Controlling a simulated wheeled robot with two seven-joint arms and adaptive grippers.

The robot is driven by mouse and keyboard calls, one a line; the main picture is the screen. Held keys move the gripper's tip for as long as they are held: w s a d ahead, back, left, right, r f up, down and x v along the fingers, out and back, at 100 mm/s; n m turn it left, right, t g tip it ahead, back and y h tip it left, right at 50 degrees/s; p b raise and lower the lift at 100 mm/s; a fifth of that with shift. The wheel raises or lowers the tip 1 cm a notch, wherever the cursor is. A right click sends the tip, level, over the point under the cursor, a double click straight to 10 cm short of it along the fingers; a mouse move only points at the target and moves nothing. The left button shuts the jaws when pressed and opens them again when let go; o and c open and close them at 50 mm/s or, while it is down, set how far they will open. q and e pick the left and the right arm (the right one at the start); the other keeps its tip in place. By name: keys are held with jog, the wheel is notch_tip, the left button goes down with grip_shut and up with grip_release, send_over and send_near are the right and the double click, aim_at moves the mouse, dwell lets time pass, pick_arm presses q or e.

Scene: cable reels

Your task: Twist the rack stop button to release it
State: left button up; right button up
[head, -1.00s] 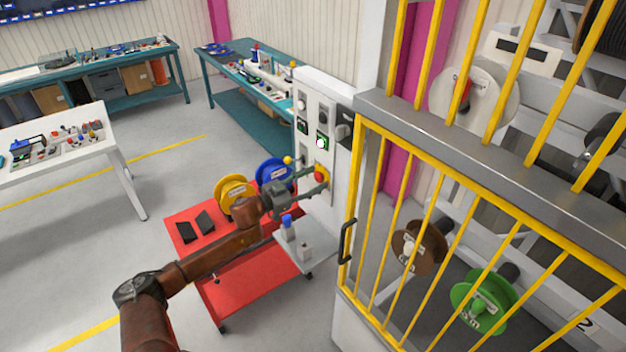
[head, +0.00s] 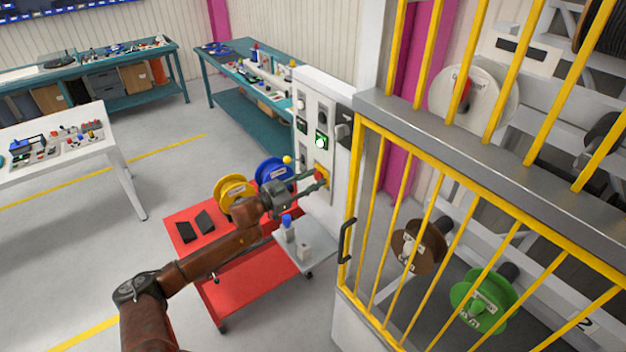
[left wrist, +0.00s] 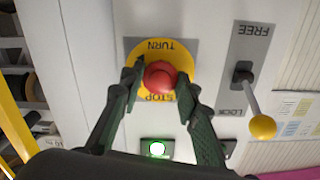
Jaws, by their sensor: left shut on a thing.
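The rack stop button is a red mushroom knob (left wrist: 160,76) on a yellow plate marked TURN and STOP, in the left wrist view. In the head view its yellow plate (head: 321,184) shows on the white control panel, with the knob mostly hidden by my fingers. My left gripper (left wrist: 159,82) has one finger on each side of the red knob and is shut on it. In the head view the left gripper (head: 319,177) reaches the panel from the left. My right gripper is not in view.
A lever with a yellow ball (left wrist: 262,127) stands beside the button, between FREE and LOCK labels. A lit green button (left wrist: 157,149) is close by. A red cart (head: 250,290) with yellow and blue reels is below my arm. A yellow barred gate (head: 440,225) stands at right.

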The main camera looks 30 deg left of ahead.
pick_arm(q)
jog(key=shift+m, duration=0.3)
jog(key=m, duration=0.3)
jog(key=shift+m, duration=2.1)
jog(key=o, duration=1.2)
